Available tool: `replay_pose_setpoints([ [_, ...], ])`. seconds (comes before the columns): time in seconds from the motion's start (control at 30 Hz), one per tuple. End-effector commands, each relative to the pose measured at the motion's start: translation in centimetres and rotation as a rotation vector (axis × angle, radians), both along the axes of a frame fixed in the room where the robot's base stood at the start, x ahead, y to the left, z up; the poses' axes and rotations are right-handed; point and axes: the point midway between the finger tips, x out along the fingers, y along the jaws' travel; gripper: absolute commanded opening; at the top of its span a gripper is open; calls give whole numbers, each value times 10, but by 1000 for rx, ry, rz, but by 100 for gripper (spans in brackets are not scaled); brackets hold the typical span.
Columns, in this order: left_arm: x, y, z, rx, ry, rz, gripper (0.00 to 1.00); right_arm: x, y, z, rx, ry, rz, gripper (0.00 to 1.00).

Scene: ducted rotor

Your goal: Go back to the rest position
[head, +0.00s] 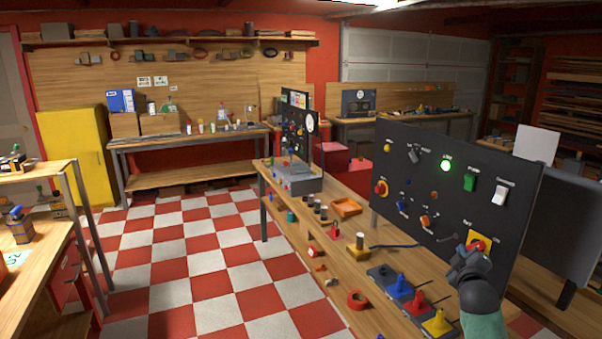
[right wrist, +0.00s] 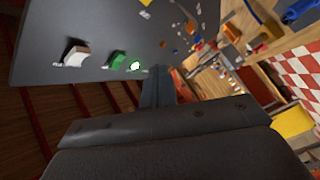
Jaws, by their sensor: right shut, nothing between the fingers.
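My right gripper (head: 474,250) is shut and empty, at the lower right of the black control panel (head: 430,185) in the head view. Its tips are close to a yellow plate with a red button (head: 480,243) and partly cover it; I cannot tell whether they touch. A round green lamp (head: 445,166) on the panel is lit. The right wrist view shows the panel (right wrist: 110,25) with the lit lamp (right wrist: 135,66), a green switch (right wrist: 116,58) and a white switch (right wrist: 76,56). My left gripper is not in view.
The workbench (head: 340,290) below the panel carries an orange tray (head: 346,207), a red ring (head: 358,299) and blue, red and yellow pegs on bases. A dark grey board (head: 565,215) stands right of the panel. Checkered floor (head: 200,270) is clear on the left.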

Motion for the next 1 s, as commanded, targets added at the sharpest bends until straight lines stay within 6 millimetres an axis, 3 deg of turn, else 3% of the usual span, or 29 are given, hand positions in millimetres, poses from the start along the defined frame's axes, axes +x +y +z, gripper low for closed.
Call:
replay_pose_setpoints([
  [0.03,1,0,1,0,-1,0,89,-13,13,-23,39,43,10,0],
  [0.2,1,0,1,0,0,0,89,-60,52,-93,189,188,24,0],
  [0.5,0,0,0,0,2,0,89,-167,120,-195,449,452,-2,0],
  [0.8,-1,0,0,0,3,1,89,-296,183,-263,685,725,-95,0],
  [1.0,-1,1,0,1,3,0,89,-362,209,-282,786,853,-163,0],
])
